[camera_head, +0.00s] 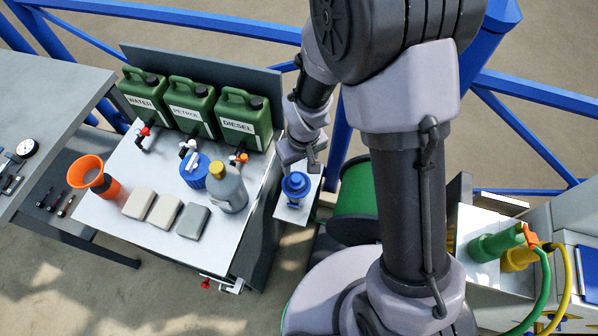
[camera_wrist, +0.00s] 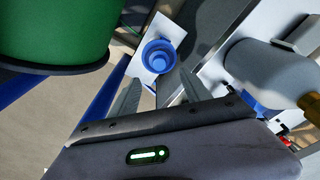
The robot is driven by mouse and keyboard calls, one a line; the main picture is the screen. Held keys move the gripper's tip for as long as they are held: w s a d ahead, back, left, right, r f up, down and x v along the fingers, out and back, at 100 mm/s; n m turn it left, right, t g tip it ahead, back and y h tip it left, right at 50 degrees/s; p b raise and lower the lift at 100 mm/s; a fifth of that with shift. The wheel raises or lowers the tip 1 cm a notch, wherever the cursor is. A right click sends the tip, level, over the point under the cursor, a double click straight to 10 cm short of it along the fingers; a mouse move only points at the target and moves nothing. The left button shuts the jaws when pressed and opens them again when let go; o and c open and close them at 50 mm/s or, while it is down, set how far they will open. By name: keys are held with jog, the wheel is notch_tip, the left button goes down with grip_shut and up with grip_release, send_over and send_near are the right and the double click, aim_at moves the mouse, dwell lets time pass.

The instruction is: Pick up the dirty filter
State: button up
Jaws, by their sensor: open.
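No part is labelled as a filter, and I cannot tell which is the dirty one. Three flat rounded pads lie in a row on the bench: a beige pad (camera_head: 138,203), a second beige pad (camera_head: 165,210) and a greyer pad (camera_head: 193,221). A blue round cup-like part (camera_head: 296,185) sits on a small white plate right of the bench; it also shows in the wrist view (camera_wrist: 158,55). My gripper (camera_head: 302,166) is open and empty, just above the blue part. In the wrist view its fingers (camera_wrist: 157,78) point towards that part.
Green jerrycans (camera_head: 192,103) with taps stand at the bench's back. A grey bottle (camera_head: 228,188), a blue-lidded container (camera_head: 194,170) and an orange funnel (camera_head: 95,176) stand on the white bench (camera_head: 150,233). A green drum (camera_head: 352,200) is close right of my gripper.

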jog(key=b, duration=0.2)
send_over(296, 178)
jog(key=s, duration=0.1)
jog(key=f, duration=0.7)
jog(key=shift+s+d, duration=0.2)
jog(key=f+b, duration=0.1)
jog(key=f, duration=0.1)
jog(key=w+f+b, duration=0.1)
jog(key=f, duration=0.2)
jog(key=shift+w+a, duration=0.15)
jog(key=shift+r, duration=0.2)
grip_shut()
